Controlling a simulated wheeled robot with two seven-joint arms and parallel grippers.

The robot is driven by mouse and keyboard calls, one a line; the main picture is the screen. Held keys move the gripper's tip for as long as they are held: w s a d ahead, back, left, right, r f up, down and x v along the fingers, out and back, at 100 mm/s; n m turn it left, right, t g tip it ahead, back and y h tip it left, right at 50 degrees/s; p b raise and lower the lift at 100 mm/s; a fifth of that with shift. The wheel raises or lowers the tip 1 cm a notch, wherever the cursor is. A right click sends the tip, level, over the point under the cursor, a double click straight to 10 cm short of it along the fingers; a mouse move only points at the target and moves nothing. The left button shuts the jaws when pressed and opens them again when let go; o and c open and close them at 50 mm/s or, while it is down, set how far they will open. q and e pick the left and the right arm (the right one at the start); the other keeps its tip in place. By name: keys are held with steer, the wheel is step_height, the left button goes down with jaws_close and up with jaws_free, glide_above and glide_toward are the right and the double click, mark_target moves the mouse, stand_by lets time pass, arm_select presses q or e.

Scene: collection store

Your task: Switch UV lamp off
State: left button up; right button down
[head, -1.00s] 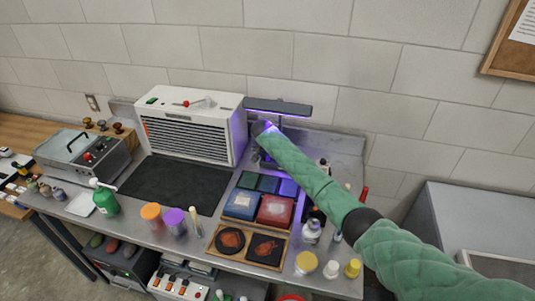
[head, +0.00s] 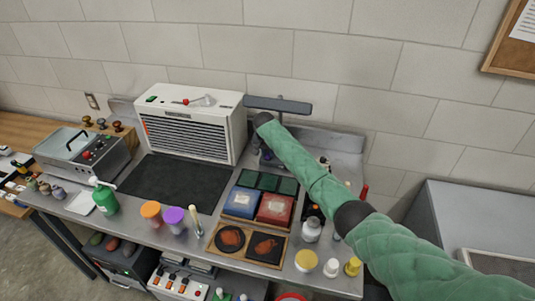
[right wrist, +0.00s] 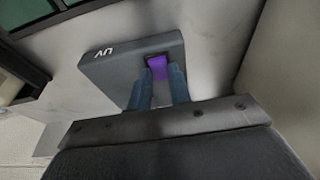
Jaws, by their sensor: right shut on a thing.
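The UV lamp (head: 278,105) stands at the back of the bench against the wall, to the right of the white slatted unit. Its long grey head is dark, with no violet glow on the bench. In the right wrist view its grey base (right wrist: 105,68) is marked "UV" and carries a purple switch (right wrist: 157,68). My right gripper's two blue fingers (right wrist: 159,88) are closed at that switch, one on each side. In the head view my green right arm reaches to the lamp's base and mostly hides the gripper and the switch. My left gripper is not in view.
The white slatted unit (head: 192,123) stands close left of the lamp. A tray of dark green, blue and red boxes (head: 242,202) lies in front. Bottles (head: 311,230) and yellow-capped jars (head: 306,260) stand below my right arm. The black mat (head: 175,183) is clear.

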steer(key=c, duration=1.3)
jaws_free()
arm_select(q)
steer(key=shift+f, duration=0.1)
